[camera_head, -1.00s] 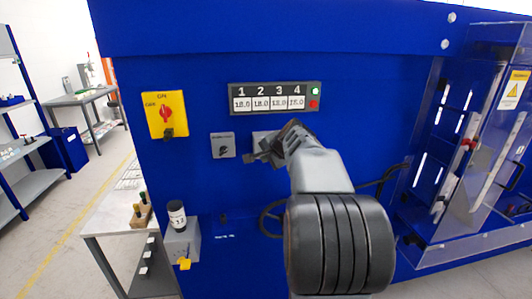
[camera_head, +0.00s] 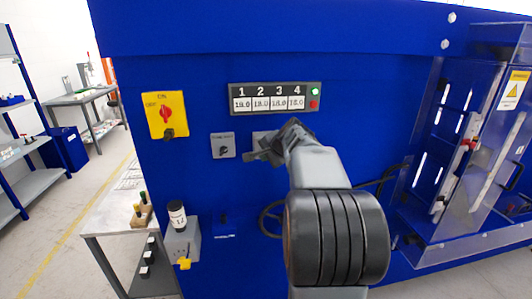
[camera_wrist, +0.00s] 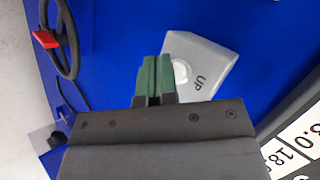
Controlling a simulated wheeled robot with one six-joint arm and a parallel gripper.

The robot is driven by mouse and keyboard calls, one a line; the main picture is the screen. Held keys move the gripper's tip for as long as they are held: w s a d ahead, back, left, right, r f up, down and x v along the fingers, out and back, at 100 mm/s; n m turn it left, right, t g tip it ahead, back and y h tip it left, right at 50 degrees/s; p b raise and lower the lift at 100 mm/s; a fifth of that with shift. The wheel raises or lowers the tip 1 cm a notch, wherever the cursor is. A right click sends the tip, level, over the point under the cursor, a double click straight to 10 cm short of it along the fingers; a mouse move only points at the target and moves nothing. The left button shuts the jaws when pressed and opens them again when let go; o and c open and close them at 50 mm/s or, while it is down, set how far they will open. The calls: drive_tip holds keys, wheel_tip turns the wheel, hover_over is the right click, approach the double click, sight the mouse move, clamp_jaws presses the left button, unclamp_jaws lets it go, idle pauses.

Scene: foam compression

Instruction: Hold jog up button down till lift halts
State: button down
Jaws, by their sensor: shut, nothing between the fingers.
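The jog up button (camera_wrist: 181,72) is a round white button on a grey box (camera_wrist: 212,66) marked UP, in the wrist view. My gripper (camera_wrist: 153,62) is shut and empty, its green fingertips together over the button's left edge; the frames do not show whether they press it. In the head view my gripper (camera_head: 256,154) is at the grey box (camera_head: 262,136) below the display, hiding most of it. The lift is not clearly identifiable; a clear-walled enclosure (camera_head: 455,215) with a red-tipped part (camera_head: 470,143) stands at right.
The four-column display (camera_head: 275,99) has a lit green lamp (camera_head: 315,91) above a red one. A yellow switch plate (camera_head: 165,115) and another grey switch box (camera_head: 222,145) are to the left. A black handwheel (camera_wrist: 70,38) lies left of the button in the wrist view.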

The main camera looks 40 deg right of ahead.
drive_tip(key=shift+w+d, duration=0.15)
drive_tip(key=shift+w, duration=0.25)
idle(0.4)
drive_tip(key=shift+s, duration=0.15)
idle(5.1)
drive_tip(key=shift+s+a+b, duration=0.35)
drive_tip(key=shift+s, duration=0.25)
drive_tip(key=shift+s+a+b, duration=0.35)
drive_tip(key=shift+s+b, duration=0.05)
drive_tip(key=shift+s, duration=0.35)
drive_tip(key=shift+s+a+b, duration=0.4)
drive_tip(key=shift+s, duration=0.35)
drive_tip(key=shift+s+a+b, duration=0.35)
drive_tip(key=shift+s+b, duration=0.05)
drive_tip(key=shift+s, duration=0.35)
